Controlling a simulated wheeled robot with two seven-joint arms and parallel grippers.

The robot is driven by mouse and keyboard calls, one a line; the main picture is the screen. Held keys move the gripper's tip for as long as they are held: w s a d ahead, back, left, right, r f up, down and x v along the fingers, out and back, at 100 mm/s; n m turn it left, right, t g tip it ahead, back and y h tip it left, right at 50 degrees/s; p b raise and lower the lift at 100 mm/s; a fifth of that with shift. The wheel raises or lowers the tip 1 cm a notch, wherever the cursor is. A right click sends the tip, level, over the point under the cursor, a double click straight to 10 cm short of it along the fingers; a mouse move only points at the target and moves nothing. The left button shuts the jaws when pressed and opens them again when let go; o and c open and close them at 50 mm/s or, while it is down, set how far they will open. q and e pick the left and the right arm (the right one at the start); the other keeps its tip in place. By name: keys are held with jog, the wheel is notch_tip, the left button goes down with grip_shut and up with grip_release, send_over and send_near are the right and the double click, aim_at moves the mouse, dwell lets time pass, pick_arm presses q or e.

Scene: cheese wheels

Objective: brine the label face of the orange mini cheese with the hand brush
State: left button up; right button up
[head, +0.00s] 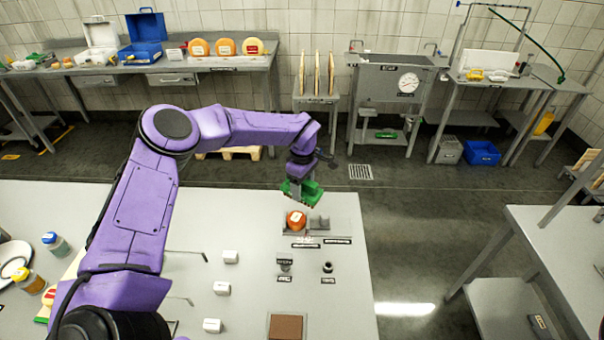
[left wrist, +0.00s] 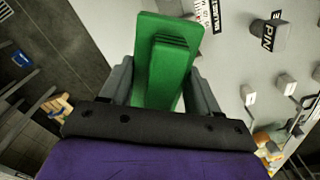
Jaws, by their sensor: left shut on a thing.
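The orange mini cheese (head: 296,220) sits in a small grey holder (head: 313,236) near the far right part of the table. A pale and red label shows on its near face. My left gripper (head: 300,184) is shut on the green hand brush (head: 303,193), just above and behind the cheese. The brush (left wrist: 166,65) also shows between the fingers in the left wrist view, hiding what lies beneath it. I cannot tell whether the bristles touch the cheese. My right gripper is in neither view.
Small labelled grey fixtures (head: 284,263) stand in front of the holder. Several white blocks (head: 222,288) stand to the left, and a brown square block (head: 287,327) is at the near edge. Jars (head: 57,244) and a plate (head: 14,258) are at far left.

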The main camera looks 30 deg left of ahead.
pick_arm(q)
jog(key=shift+w+r+p, duration=0.15)
jog(key=shift+r+p, duration=0.2)
jog(key=shift+r, duration=0.5)
jog(key=shift+s+r, duration=0.2)
jog(key=shift+r, duration=0.35)
jog(key=shift+w+f, duration=0.15)
